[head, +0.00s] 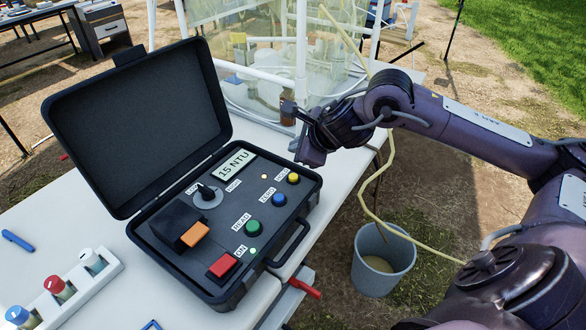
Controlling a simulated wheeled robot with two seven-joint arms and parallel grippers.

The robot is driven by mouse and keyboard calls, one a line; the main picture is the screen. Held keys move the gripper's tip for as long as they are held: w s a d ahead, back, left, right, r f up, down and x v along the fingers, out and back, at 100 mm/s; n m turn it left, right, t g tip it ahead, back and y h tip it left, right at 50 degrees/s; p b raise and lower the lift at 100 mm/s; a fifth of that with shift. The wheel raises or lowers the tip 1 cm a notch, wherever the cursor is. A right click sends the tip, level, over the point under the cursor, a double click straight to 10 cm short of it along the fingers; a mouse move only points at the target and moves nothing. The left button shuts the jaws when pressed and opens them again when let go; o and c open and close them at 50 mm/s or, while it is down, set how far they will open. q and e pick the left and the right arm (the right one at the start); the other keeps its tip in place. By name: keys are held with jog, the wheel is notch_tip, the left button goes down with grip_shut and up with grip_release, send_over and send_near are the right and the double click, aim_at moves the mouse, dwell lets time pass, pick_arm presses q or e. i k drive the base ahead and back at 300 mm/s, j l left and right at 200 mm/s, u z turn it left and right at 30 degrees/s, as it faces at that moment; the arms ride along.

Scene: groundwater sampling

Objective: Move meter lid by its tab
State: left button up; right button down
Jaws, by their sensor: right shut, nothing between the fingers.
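The meter (240,230) is a black case standing open on the white table, its large case lid (140,120) tilted back. On its panel, a small black meter lid (175,221) with an orange tab (194,235) sits at the left. The lid looks lowered; whatever is beneath it is hidden. The display (234,164) reads 15 NTU. My right gripper (303,143) is shut and empty. In the picture it shows just beyond the panel's far right corner, well away from the tab. My left gripper is out of view.
The panel carries a dial (206,193) and red, green, blue and yellow buttons. A white rack (75,290) with capped vials stands at lower left. A grey bucket (382,258) with a yellowish hose stands on the ground at right. A clear-walled enclosure (270,60) stands behind.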

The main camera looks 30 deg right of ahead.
aim_at(181, 226)
jog(key=k+l, duration=0.1)
jog(key=k, duration=0.9)
